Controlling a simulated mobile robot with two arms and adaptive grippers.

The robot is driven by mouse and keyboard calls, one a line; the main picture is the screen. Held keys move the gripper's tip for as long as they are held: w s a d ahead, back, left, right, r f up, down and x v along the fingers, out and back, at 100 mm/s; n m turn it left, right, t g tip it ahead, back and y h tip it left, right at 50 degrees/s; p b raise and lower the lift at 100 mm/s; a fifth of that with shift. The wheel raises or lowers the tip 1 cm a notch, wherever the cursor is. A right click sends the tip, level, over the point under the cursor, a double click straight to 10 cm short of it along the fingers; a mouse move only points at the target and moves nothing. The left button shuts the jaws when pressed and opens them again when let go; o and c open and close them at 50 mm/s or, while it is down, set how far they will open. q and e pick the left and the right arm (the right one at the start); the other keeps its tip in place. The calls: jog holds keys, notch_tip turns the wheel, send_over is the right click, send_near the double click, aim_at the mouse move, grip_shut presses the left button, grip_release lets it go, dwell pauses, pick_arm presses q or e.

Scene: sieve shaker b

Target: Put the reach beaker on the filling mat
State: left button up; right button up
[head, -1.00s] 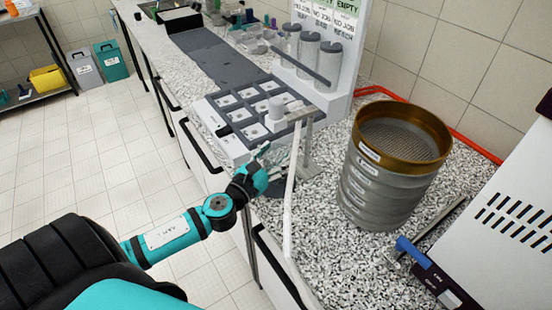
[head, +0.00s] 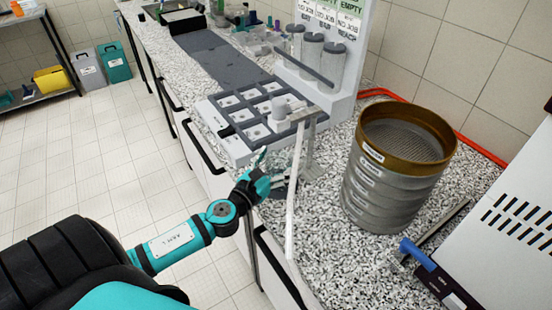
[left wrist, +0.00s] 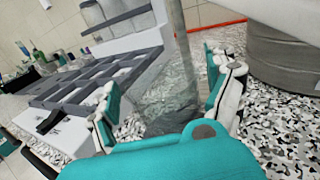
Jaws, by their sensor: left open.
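A clear glass beaker (head: 303,168) stands at the counter's front edge, partly hidden behind a pale upright bar. In the left wrist view the beaker (left wrist: 172,88) shows between my two fingers; I cannot tell whether they touch it. A dark flat patch (head: 284,190), perhaps the filling mat, shows low beside the beaker. A dark area (left wrist: 172,122) also shows under the glass in the left wrist view. My left gripper (head: 268,168) is open at the beaker; its fingers (left wrist: 160,98) stand apart on either side. My right gripper is not in view.
A pale bar (head: 295,195) stands close to the gripper. A sieve stack (head: 395,180) is to its right, with a white machine (head: 505,235) beyond. A compartment tray (head: 240,135) and a rack of clear cylinders (head: 312,60) lie behind.

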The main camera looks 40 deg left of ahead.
pick_arm(q)
jog(key=shift+s+r, duration=0.1)
jog(key=shift+s, duration=0.05)
jog(key=s+b, duration=0.4)
jog(key=s, duration=0.7)
jog(key=shift+s, duration=0.4)
